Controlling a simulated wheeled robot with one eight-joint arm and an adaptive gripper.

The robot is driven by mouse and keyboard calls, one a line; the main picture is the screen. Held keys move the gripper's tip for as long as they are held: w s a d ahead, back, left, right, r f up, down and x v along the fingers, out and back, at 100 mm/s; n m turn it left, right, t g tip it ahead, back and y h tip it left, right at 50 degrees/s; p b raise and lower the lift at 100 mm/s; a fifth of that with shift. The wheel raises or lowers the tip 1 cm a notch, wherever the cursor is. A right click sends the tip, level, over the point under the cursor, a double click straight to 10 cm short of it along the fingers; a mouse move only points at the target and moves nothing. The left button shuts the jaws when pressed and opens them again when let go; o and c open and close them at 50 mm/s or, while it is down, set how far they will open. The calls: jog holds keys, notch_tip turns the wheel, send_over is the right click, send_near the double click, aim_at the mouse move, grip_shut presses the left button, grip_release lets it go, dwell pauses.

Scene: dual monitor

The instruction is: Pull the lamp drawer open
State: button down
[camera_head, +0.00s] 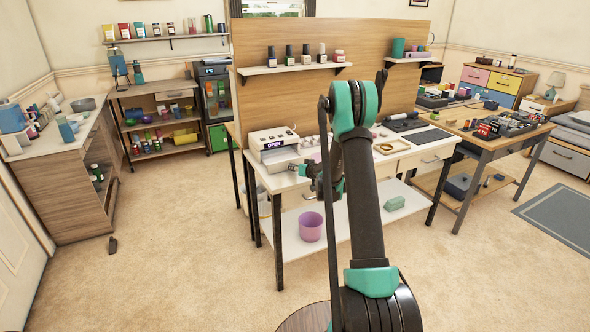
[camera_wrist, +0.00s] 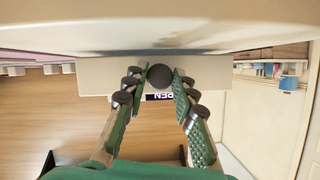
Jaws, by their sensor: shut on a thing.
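The lamp is a white box (camera_head: 271,138) with a lit "OPEN" sign, on the left end of the white table. Its drawer front (camera_head: 281,157) faces my arm in the head view. In the wrist view a round dark knob (camera_wrist: 160,75) sits between my gripper's fingertips (camera_wrist: 158,84), in front of a beige face (camera_wrist: 100,76), with the sign upside down below it. My gripper is shut on the knob. In the head view my gripper (camera_head: 303,170) is at the lamp's front, partly hidden by my arm. How far the drawer is out is hard to tell.
The white table (camera_head: 395,165) holds small items and a wooden tray. Its lower shelf carries a purple bucket (camera_head: 311,226) and a green box (camera_head: 394,203). A wooden partition (camera_head: 300,95) with a bottle shelf stands behind. The carpet (camera_head: 180,230) to the left is mostly clear.

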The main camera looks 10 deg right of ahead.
jog(key=c, duration=1.2)
grip_release()
jog(key=v, duration=1.2)
jog(key=s+a+r+g+h, duration=0.1)
jog(key=s+a+r+g, duration=0.15)
jog(key=s, duration=0.75)
jog(key=s+a+r+g, duration=0.2)
jog(key=s+a, duration=0.1)
jog(key=s, duration=0.7)
jog(key=s+d+f+m+g+h, duration=0.1)
jog(key=s+d+f+g+h, duration=0.1)
jog(key=s, duration=1)
jog(key=s+d+f+g+h, duration=0.2)
jog(key=s, duration=1)
jog(key=shift+d+m, duration=0.25)
jog(key=shift+m, duration=0.15)
